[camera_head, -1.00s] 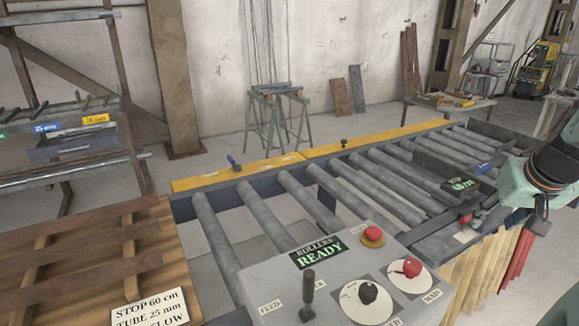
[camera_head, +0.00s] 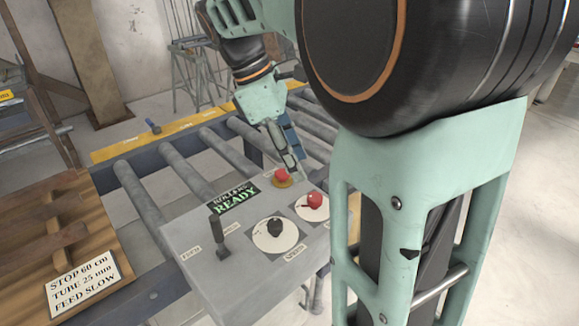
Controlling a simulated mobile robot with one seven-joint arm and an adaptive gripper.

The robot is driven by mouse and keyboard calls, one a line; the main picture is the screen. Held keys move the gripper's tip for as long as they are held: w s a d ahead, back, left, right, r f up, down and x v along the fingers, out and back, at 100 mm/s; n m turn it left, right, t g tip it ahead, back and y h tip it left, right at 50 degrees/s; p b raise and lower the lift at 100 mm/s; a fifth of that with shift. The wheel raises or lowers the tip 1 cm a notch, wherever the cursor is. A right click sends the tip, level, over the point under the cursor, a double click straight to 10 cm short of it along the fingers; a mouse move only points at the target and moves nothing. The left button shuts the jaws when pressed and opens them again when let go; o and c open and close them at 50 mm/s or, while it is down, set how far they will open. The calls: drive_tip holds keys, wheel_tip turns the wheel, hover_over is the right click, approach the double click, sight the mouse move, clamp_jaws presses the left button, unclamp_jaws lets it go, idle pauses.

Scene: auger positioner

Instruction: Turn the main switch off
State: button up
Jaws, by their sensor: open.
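The main switch (camera_head: 315,201) is a red knob on a round white plate, at the right of the grey control box (camera_head: 205,262). Its MAIN label was readable in the earlier frame. My gripper (camera_head: 294,163) is open and empty, reaching down over the far edge of the box. Its fingers are above and behind the red knob, close to the red mushroom button (camera_head: 281,175) on its yellow base. I cannot tell whether a finger touches that button. The knob's exact pointing direction is too small to tell.
A black dial (camera_head: 274,228) on a white plate and a black lever (camera_head: 216,232) share the box with a READY display (camera_head: 235,197). Rollers (camera_head: 143,205) lie behind. A wooden pallet with a sign (camera_head: 88,285) is at left. My arm covers the right.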

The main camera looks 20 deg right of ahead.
sight(315, 196)
drive_tip(key=x, duration=0.9)
drive_tip(key=shift+f+b, duration=0.2)
drive_tip(key=shift+b, duration=0.1)
clamp_jaws()
